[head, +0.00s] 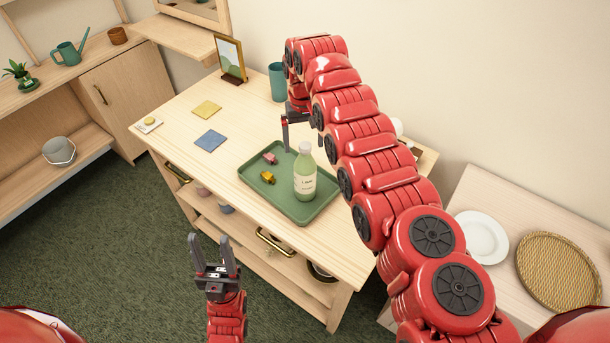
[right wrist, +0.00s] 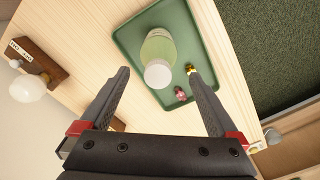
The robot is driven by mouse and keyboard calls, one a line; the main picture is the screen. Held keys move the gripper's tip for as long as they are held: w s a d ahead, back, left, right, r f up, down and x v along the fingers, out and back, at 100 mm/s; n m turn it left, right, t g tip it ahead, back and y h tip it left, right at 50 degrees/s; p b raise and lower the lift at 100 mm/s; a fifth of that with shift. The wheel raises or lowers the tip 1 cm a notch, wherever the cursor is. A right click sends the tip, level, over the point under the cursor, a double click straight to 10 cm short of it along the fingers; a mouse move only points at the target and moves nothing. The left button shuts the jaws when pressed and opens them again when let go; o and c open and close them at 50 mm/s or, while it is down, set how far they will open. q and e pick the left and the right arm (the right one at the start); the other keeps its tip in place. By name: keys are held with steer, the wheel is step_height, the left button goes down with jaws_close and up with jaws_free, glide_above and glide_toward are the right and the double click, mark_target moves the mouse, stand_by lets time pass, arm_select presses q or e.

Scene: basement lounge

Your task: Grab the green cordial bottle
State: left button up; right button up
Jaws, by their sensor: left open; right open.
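The green cordial bottle (head: 305,174) stands upright on the green tray (head: 318,208), with a white cap and a pale label. In the right wrist view the bottle (right wrist: 158,52) is seen from above, between and beyond my fingertips. My right gripper (head: 296,128) is open above the table, behind and left of the bottle; it also shows in the right wrist view (right wrist: 160,85). Nothing is between its fingers at their tips. My left gripper (head: 214,250) is open and empty in front of the table, over the floor side.
A pink toy (head: 270,158) and a yellow toy (head: 267,177) lie on the tray left of the bottle. A teal cup (head: 277,82) and picture frame (head: 232,60) stand at the back. A blue coaster (head: 210,140) lies left. A white plate (head: 480,237) is at right.

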mark_target(305, 154)
steer(key=f+p, duration=0.1)
steer(key=f, duration=0.1)
steer(key=f+p, duration=0.1)
steer(key=f, duration=0.1)
steer(key=shift+s+d+p, duration=0.15)
steer(key=shift+d+p, duration=0.05)
steer(key=shift+p, duration=0.15)
steer(key=shift+f, duration=0.3)
jaws_close()
